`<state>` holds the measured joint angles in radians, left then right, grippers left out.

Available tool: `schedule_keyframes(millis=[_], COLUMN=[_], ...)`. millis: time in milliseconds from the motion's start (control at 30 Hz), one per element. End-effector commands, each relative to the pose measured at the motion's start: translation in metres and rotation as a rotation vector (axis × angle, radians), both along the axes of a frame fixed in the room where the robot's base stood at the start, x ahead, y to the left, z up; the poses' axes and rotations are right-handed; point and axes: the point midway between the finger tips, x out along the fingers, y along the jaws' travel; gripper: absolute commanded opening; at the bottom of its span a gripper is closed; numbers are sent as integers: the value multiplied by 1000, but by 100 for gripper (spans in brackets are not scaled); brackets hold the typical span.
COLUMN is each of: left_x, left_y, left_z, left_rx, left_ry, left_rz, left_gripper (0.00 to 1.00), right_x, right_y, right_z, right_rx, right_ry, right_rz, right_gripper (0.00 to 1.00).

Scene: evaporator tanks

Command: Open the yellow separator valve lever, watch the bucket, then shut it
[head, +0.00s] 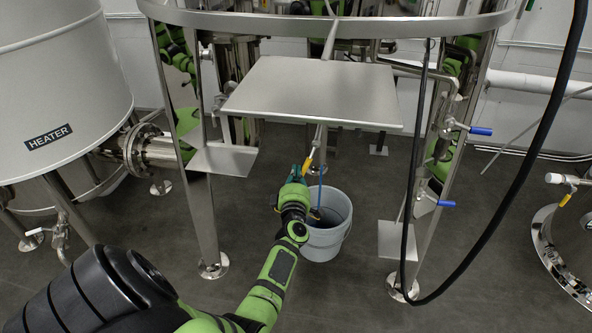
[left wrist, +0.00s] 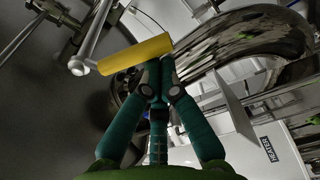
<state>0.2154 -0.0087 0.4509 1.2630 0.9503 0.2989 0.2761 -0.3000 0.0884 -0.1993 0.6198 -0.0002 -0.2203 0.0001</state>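The yellow separator valve lever (head: 310,157) hangs below the steel platform, slanting down and left from its valve. In the left wrist view the lever (left wrist: 135,55) lies across the fingertips, its free end beside them. My left gripper (head: 297,170) has teal fingers drawn together at the tips (left wrist: 160,68), with nothing seen between them. The tips are at or very near the lever; I cannot tell if they touch. The grey bucket (head: 325,240) stands on the floor below, partly hidden by my left arm. A thin blue line (head: 321,185) runs down into it. My right gripper is out of view.
A steel platform (head: 315,90) sits above the valve between frame legs. A white heater tank (head: 55,90) stands at left. Two blue-handled valves (head: 480,131) (head: 447,204) and a black hose (head: 515,190) are at right. Floor around the bucket's right is clear.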

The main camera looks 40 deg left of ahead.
Motion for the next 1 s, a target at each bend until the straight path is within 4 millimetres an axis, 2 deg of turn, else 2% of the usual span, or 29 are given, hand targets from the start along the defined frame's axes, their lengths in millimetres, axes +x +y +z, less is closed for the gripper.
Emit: schedule_keyframes(millis=[400, 567, 1000], left_x=[13, 14, 15], left_y=[-19, -22, -22], left_z=[-9, -9, -9], left_rx=[-204, -235, -245], left_ry=[-123, -144, -151], left_rz=[-8, -8, -6], left_gripper=[0, 0, 0], right_x=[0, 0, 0], right_y=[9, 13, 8], right_z=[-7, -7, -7], right_rx=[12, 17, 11], right_ry=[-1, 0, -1], right_rz=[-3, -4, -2], right_gripper=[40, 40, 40])
